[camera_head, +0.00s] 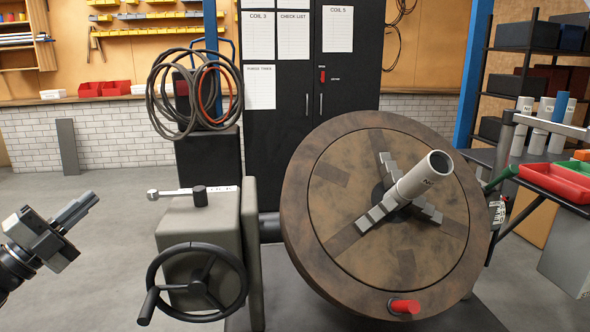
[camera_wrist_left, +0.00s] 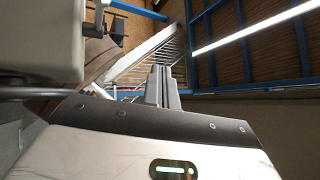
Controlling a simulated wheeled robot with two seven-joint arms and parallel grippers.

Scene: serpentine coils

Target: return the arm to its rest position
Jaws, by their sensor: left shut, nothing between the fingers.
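My left gripper (camera_head: 78,209) is at the left edge of the head view, clear of the machine. Its two fingers lie together with nothing between them. In the left wrist view the closed fingers (camera_wrist_left: 162,88) point up toward the ceiling area, touching nothing. My right gripper does not show in either view.
A machine with a round brown faceplate (camera_head: 310,213) fills the middle and right; a pale tube (camera_head: 420,183) sticks out from its jaws. Its handwheel (camera_head: 198,312) and grey housing (camera_head: 190,232) stand right of my left gripper. Red bins (camera_head: 556,183) are at right. Open floor surrounds my left gripper.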

